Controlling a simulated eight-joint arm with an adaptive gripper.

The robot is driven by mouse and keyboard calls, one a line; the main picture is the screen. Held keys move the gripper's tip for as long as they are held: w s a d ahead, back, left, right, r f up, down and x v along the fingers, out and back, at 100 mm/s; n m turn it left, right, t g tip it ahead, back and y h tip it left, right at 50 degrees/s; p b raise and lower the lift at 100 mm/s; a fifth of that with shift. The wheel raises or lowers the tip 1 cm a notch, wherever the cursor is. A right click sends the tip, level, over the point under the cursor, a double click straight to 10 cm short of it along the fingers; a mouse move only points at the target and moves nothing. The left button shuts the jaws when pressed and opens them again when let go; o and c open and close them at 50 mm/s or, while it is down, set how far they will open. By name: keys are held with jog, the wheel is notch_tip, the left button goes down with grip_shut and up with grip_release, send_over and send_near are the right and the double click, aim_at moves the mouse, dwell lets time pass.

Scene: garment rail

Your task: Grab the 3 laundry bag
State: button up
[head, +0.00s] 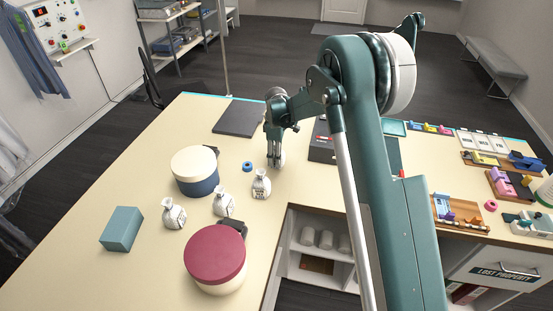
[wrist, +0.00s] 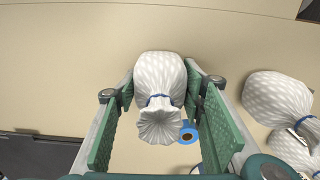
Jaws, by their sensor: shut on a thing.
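My gripper (head: 275,160) is over the table, with its jaws shut on a white laundry bag (wrist: 158,85). In the wrist view the bag sits between the green fingers (wrist: 160,100), its blue-tied neck toward the camera. In the head view only a pale part of this bag (head: 282,158) shows beside the fingers, and its number is hidden. I cannot tell whether it touches the table. Three more white bags stand upright nearby: one close to the gripper (head: 261,185), one in the middle (head: 223,204) and one at left (head: 174,214). Their printed marks are too small to read.
A blue-and-cream round box (head: 195,168), a maroon-lidded box (head: 214,258) and a teal block (head: 121,229) stand around the bags. A blue ring (head: 247,166) lies near the gripper. A dark flat panel (head: 239,118) lies behind.

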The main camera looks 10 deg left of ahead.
jog(key=shift+r, duration=0.1)
jog(key=shift+r+b, duration=0.4)
jog(key=shift+r, duration=4.5)
